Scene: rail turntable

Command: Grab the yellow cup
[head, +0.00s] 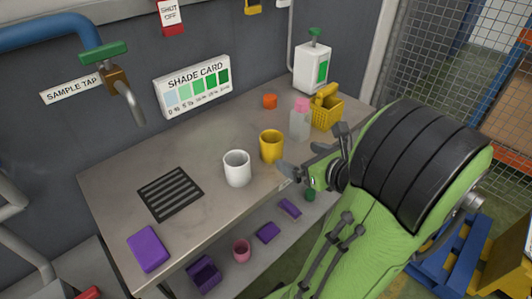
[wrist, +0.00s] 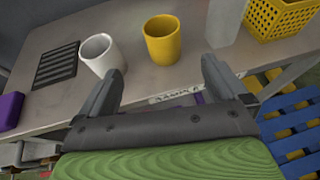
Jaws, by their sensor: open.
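The yellow cup (head: 271,147) stands upright on the grey bench, to the right of a white cup (head: 237,168). In the wrist view the yellow cup (wrist: 162,40) is beyond my fingertips, and the white cup (wrist: 100,54) is to its left, close to my left finger. My gripper (wrist: 162,80) is open and empty at the bench's front edge. In the head view my gripper (head: 303,160) is to the right of and nearer than the yellow cup, partly hidden by my arm.
A clear bottle with a pink cap (head: 300,120) and a yellow basket (head: 328,110) stand behind right on the bench. A black grate (head: 170,193) and purple block (head: 148,248) are at left. An orange item (head: 270,101) is behind. A lower shelf holds purple items and a pink cup (head: 241,250).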

